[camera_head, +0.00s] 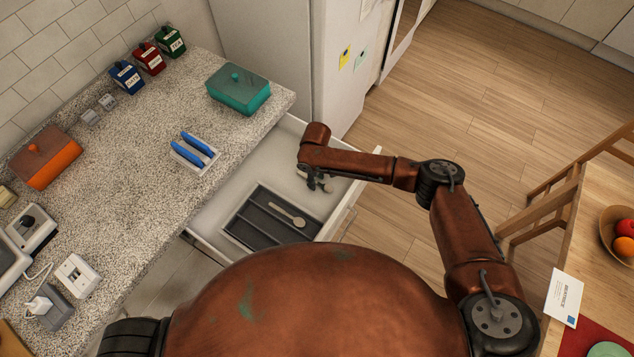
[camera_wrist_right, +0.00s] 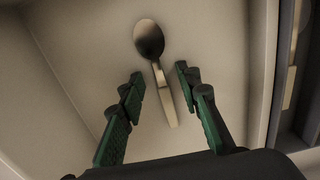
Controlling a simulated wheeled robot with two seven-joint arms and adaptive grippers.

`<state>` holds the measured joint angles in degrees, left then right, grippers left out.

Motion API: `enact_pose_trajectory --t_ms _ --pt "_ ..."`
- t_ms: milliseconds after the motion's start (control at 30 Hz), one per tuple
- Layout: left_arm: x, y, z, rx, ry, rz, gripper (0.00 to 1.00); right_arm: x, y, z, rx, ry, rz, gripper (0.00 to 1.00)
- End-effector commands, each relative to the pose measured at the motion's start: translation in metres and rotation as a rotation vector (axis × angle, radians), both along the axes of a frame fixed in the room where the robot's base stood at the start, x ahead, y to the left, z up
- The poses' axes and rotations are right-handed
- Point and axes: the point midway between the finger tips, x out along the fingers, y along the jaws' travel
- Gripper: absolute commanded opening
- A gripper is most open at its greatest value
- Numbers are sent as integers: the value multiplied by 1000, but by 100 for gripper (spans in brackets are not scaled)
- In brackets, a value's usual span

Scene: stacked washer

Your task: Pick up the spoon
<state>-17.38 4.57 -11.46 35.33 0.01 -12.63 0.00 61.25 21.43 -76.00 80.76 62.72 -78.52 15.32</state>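A spoon (camera_wrist_right: 149,40) with a dark rounded bowl and a pale handle lies on the drawer floor in the right wrist view. My right gripper (camera_wrist_right: 159,75) is open, with its green-padded fingers on either side of the spoon's handle and apart from it. In the head view my right gripper (camera_head: 318,182) is low inside the open drawer (camera_head: 222,208), to the right of the dark cutlery tray (camera_head: 255,232). The arm and gripper mostly hide this spoon there. Another pale spoon (camera_head: 287,213) lies in the tray. My left gripper is not in view.
The tray's dark edge (camera_wrist_right: 286,100) is close on the right in the wrist view. The speckled counter (camera_head: 135,165) borders the drawer, with a blue-handled item (camera_head: 194,148) and a teal box (camera_head: 238,90) on it. A fridge (camera_head: 270,55) stands behind.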

Motion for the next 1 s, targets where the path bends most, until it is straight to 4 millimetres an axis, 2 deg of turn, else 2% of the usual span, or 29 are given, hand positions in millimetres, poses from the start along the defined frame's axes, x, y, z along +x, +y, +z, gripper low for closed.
enact_pose_trajectory --t_ms 167,600,1000 --pt "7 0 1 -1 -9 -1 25 0 0 1 1 -1 -1 31" --pt "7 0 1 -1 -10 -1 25 0 -1 1 0 0 -1 1" --pt "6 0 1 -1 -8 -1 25 0 -1 4 0 -1 -1 0"
